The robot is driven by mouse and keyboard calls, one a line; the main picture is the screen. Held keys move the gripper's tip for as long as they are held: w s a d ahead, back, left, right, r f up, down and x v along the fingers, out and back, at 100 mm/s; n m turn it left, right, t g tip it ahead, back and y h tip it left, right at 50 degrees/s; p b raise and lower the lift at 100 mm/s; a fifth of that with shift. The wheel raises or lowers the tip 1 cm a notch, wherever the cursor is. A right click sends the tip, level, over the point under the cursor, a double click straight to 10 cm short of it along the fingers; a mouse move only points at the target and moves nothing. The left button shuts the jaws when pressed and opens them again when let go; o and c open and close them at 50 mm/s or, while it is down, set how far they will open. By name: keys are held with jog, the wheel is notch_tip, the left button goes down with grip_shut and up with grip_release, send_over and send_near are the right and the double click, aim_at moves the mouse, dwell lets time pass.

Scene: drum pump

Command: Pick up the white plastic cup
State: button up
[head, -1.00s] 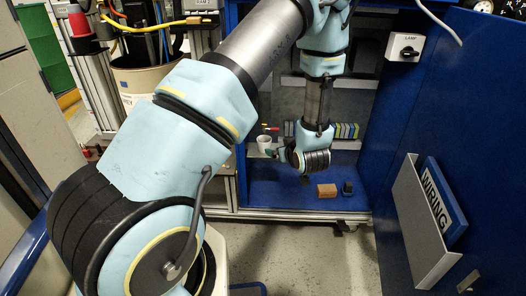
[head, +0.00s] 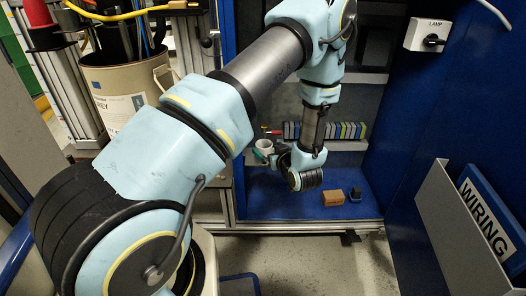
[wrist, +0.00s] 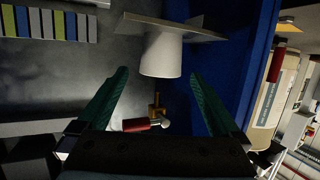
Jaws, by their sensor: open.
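The white plastic cup (head: 264,146) stands on a shelf inside the blue cabinet in the head view. In the wrist view the cup (wrist: 161,55) appears between and beyond the two green fingers. My gripper (wrist: 159,74) is open, with one finger on each side of the cup in that picture. No contact shows, and I cannot tell the exact gap. In the head view my gripper (head: 267,158) is close to the cup, partly hidden by my wrist.
A row of coloured blocks (wrist: 54,25) is near the cup. A red-handled item (wrist: 136,124) shows close to my gripper in the wrist view. A brown block (head: 332,197) and a small dark object (head: 355,194) lie on the cabinet floor. A WIRING binder (head: 484,215) is at the right.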

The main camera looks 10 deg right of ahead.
aim_at(261, 142)
jog(key=b+x, duration=0.1)
jog(key=x, duration=0.6)
jog(key=shift+w+a, duration=0.1)
jog(key=shift+w, duration=0.25)
jog(key=c, duration=1.4)
jog(key=shift+c, duration=0.2)
